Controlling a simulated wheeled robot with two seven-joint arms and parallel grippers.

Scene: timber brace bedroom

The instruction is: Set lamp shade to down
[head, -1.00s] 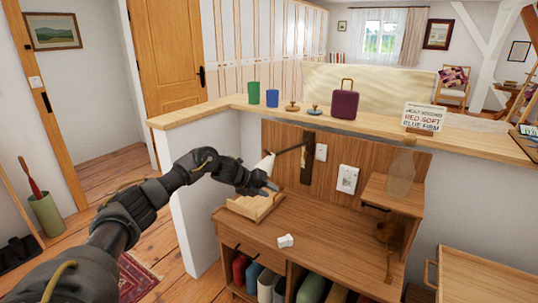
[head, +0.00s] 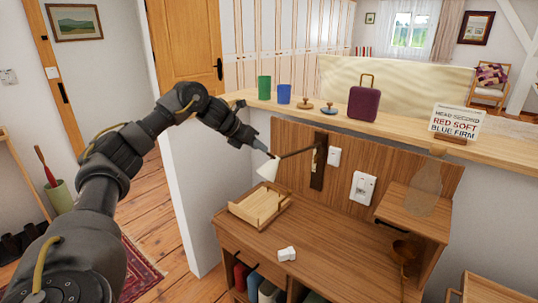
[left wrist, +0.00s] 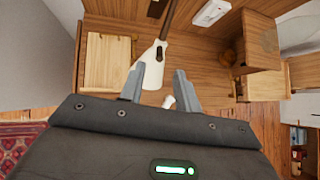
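The lamp is a dark arm on a dark wall bracket (head: 319,161) with a white cone shade (head: 268,171) at its end. In the head view the shade's wide end points downward and slightly left. My left gripper (head: 268,153) is at the shade's upper end, close to where it meets the arm. In the left wrist view the two grey fingers (left wrist: 160,85) stand apart, with no object clearly clamped between them. The white shade (left wrist: 146,72) lies beyond and beside the left finger; whether they touch I cannot tell. My right gripper is out of view.
Below the lamp is a wooden desk (head: 310,240) with a wooden tray (head: 240,208) and a small white object (head: 286,254). A white wall switch (head: 362,187) is right of the bracket. The ledge (head: 400,143) above holds cups, a purple case (head: 364,102) and a sign (head: 456,121).

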